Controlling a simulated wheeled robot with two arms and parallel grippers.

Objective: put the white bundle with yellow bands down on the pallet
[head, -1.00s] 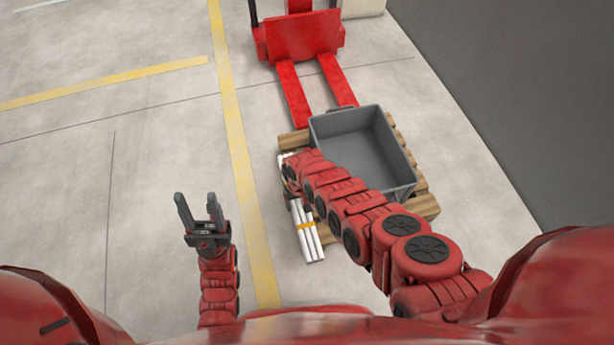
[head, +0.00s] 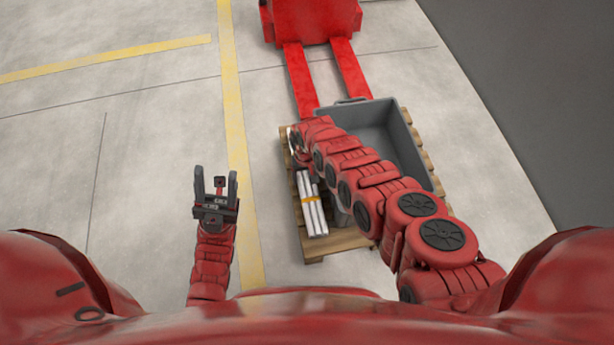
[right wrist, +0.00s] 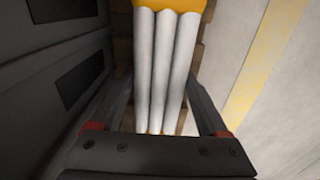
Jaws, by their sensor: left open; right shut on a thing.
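In the right wrist view, my right gripper (right wrist: 164,95) is shut on the bundle (right wrist: 160,60), with a finger on either side. My left gripper (head: 215,178) is open and empty over the floor, left of the yellow line.
The grey bin (head: 408,143) fills much of the pallet right of the bundle; its wall (right wrist: 65,80) is close beside my right gripper. A red forklift (head: 312,20) stands behind, its forks reaching toward the pallet. The floor at left is clear.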

